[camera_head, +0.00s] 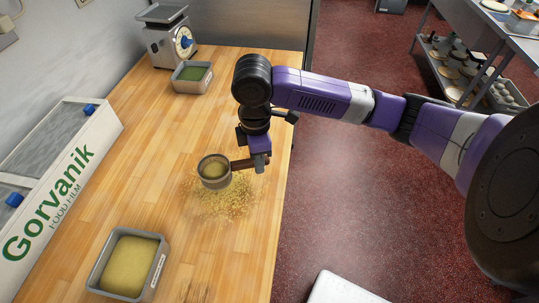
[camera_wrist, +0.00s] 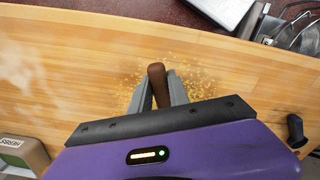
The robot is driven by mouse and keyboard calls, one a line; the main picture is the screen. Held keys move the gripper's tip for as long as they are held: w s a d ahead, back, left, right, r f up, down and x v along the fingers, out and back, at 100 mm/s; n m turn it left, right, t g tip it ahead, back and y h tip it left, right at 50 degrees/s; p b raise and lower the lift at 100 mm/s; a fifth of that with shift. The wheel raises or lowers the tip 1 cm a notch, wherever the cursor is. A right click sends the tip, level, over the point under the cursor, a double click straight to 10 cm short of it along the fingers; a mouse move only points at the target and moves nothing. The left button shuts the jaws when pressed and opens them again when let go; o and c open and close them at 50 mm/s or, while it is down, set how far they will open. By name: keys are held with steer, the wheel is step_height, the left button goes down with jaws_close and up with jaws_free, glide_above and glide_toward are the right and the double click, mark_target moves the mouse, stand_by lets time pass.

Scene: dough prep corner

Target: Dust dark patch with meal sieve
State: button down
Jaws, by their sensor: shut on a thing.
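The meal sieve (camera_head: 214,172) is a small round cup with a brown handle and yellowish meal inside. My gripper (camera_head: 258,162) is shut on its handle and holds it over the wooden table. In the wrist view the brown handle (camera_wrist: 157,84) sits between the fingers of my gripper (camera_wrist: 162,90), and the sieve's cup is hidden. Yellow meal (camera_head: 234,199) lies scattered on the wood around and below the sieve. Any dark patch under the meal cannot be made out. I cannot tell the exact gap between sieve and table.
A metal tub of yellow meal (camera_head: 130,264) stands at the front left, and a tub with green contents (camera_head: 192,77) at the back. A scale (camera_head: 168,38) stands behind it. A food film box (camera_head: 60,190) lines the left wall. The table's right edge is near my gripper.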

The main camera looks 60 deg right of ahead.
steer(key=shift+w+a, duration=0.45)
steer(key=shift+r, duration=0.1)
step_height(320, 180, up, 6)
steer(key=p, duration=0.5)
steer(key=shift+d, duration=0.1)
stand_by(0.6)
